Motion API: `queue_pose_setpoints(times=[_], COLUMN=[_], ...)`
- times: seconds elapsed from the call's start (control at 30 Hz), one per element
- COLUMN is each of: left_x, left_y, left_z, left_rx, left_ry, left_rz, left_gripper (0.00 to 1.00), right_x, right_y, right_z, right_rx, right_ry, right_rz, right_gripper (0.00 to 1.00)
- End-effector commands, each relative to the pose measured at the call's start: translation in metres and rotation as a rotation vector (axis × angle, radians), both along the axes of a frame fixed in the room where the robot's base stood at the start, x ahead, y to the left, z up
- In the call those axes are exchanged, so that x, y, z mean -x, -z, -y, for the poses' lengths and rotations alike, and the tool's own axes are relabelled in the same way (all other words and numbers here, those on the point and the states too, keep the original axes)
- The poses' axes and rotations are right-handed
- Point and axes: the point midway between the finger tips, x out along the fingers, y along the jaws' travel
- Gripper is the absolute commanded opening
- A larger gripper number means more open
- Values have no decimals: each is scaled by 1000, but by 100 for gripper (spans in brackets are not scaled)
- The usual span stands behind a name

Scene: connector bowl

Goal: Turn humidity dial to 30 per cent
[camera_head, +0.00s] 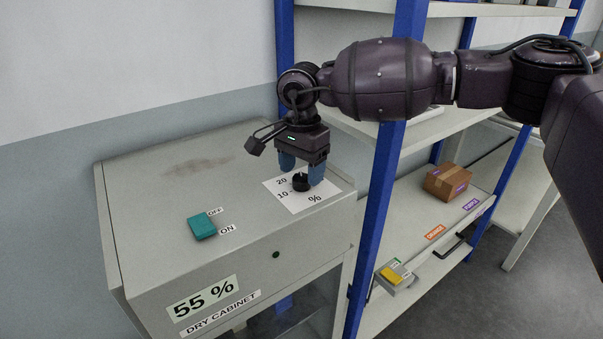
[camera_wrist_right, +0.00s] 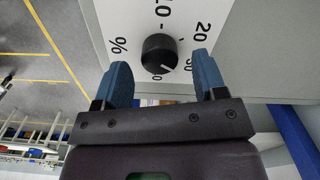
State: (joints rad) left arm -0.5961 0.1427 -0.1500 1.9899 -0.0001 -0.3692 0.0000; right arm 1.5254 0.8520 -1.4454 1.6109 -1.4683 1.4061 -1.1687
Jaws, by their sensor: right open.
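The humidity dial (camera_head: 300,182) is a small black knob on a white label plate (camera_head: 323,197) on top of the grey dry cabinet (camera_head: 150,190). In the right wrist view the dial (camera_wrist_right: 159,52) has a short pale mark at its lower right edge, on the side of the partly hidden "30". The exact setting is hard to read. My right gripper (camera_head: 301,175) points down over the dial, its blue fingers apart on either side of it. In the wrist view gaps show between the fingers (camera_wrist_right: 162,68) and the knob. My left gripper is out of view.
A teal OFF/ON switch (camera_head: 202,226) sits on the cabinet top near ON. The front display (camera_head: 203,298) reads 55 %. A blue shelf post (camera_head: 385,170) stands right of the cabinet. The shelf holds a cardboard box (camera_head: 447,182) and a grey-yellow item (camera_head: 396,276).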

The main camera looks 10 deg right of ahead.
Motion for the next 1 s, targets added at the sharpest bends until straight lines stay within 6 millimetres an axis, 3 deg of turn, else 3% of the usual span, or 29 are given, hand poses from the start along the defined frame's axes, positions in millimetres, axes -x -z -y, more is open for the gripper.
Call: queue_pose_setpoints(times=[0.3, 0.5, 1.0], left_x=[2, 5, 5], left_y=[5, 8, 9], left_z=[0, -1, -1], left_rx=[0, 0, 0], left_ry=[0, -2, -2], left_rz=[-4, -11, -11], left_gripper=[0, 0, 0], right_x=[-1, 0, 0], right_y=[-58, -83, -93], right_z=[0, 0, 0], right_rx=[-1, 0, 0], right_ry=[1, 0, 0], right_rz=[4, 1, 1], right_gripper=[65, 65, 65])
